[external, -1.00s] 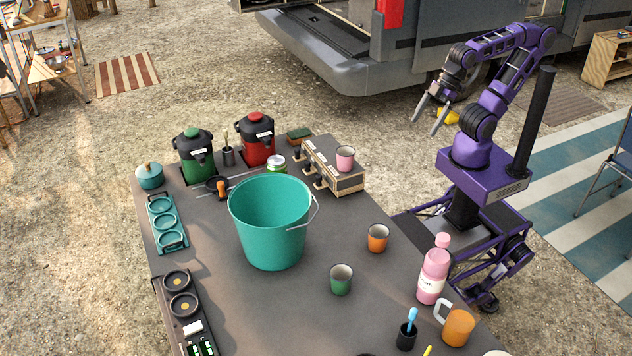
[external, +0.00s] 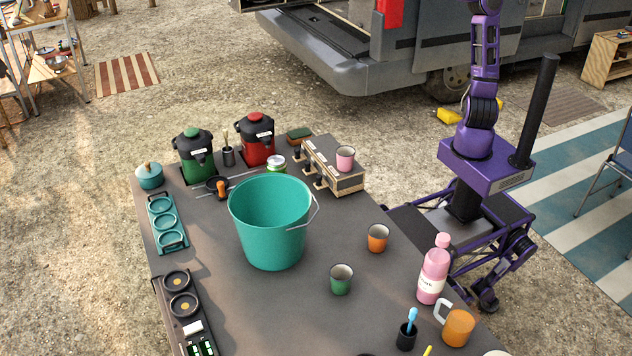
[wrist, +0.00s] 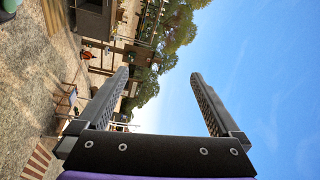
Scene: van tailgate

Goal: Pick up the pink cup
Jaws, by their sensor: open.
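The pink cup (external: 345,158) stands upright on top of the dark box with wooden trim (external: 333,166) at the table's far right edge. My purple arm rises to the right of the table, and its end runs out of the top of the external view. My gripper (wrist: 163,88) shows in the wrist view with its two fingers wide apart and nothing between them. It points out at sky, trees and distant ground. The cup is not in the wrist view, and my gripper is well away from it.
A large teal bucket (external: 271,224) stands mid-table. An orange cup (external: 377,238), a green cup (external: 341,280) and a pink bottle (external: 433,275) stand along the right side. Red (external: 256,140) and green (external: 194,158) dispensers stand at the back. The van bumper (external: 350,80) lies behind.

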